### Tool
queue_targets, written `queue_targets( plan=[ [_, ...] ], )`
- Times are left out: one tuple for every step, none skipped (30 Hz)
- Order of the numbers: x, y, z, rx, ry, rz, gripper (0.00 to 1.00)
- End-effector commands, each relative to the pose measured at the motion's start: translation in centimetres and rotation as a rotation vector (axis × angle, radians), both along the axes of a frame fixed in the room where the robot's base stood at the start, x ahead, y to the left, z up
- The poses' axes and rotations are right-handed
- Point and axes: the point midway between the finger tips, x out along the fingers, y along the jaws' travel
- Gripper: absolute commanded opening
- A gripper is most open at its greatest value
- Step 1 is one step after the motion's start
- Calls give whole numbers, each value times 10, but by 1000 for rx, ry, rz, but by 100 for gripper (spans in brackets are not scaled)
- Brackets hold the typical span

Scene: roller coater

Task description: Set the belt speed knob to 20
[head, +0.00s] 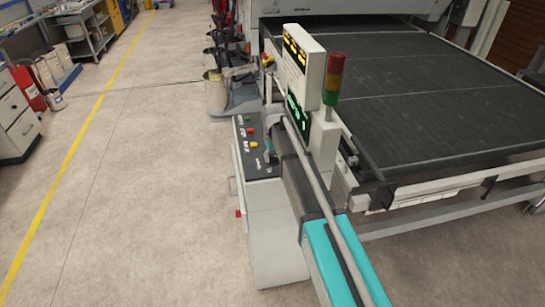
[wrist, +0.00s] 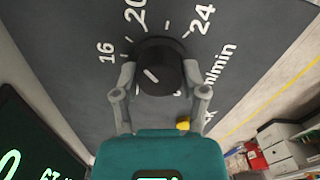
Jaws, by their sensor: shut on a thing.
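The belt speed knob (wrist: 160,62) is round and black and sits on a dark panel in the wrist view. It bears a short white slanted line on its face. White numbers 16, 20 and 24 and tick marks ring its far side, with "m/min" printed at the right. The line's exact reading is hard to tell. My gripper (wrist: 158,78) has one grey finger on each side of the knob and is shut on it. In the head view, my arm reaches over the control panel (head: 264,168), and I cannot make out the knob there.
A green digital display (wrist: 30,140) shows at lower left in the wrist view. A display box (head: 302,65) and signal tower (head: 332,80) stand close to my arm. The black conveyor belt (head: 430,100) lies to the right. Open floor (head: 150,190) lies to the left.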

Motion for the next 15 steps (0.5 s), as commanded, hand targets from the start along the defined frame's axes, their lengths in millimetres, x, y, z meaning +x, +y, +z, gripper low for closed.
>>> queue_targets(
  plan=[
    [-4, -2, -1, -4, 7, -36, 9],
    [-4, -2, 0, -4, 7, -57, 9],
    [-4, -1, 0, -4, 7, -82, 9],
    [-4, -1, 0, -4, 7, -101, 9],
    [-4, -1, 0, -4, 7, -118, 9],
    [-4, -1, 0, -4, 7, -138, 9],
    [-4, -1, 0, -4, 7, -152, 9],
    [-4, -1, 0, -4, 7, -164, 9],
    [-4, -1, 0, -4, 7, -178, 9],
    [-4, -1, 0, -4, 7, -188, 9],
    [-4, -1, 0, -4, 7, -195, 9],
    [-4, -1, 0, -4, 7, -203, 9],
    [-4, -1, 0, -4, 7, -209, 9],
    [-4, -1, 0, -4, 7, -214, 9],
    [-4, -1, 0, -4, 7, -217, 9]
  ],
)
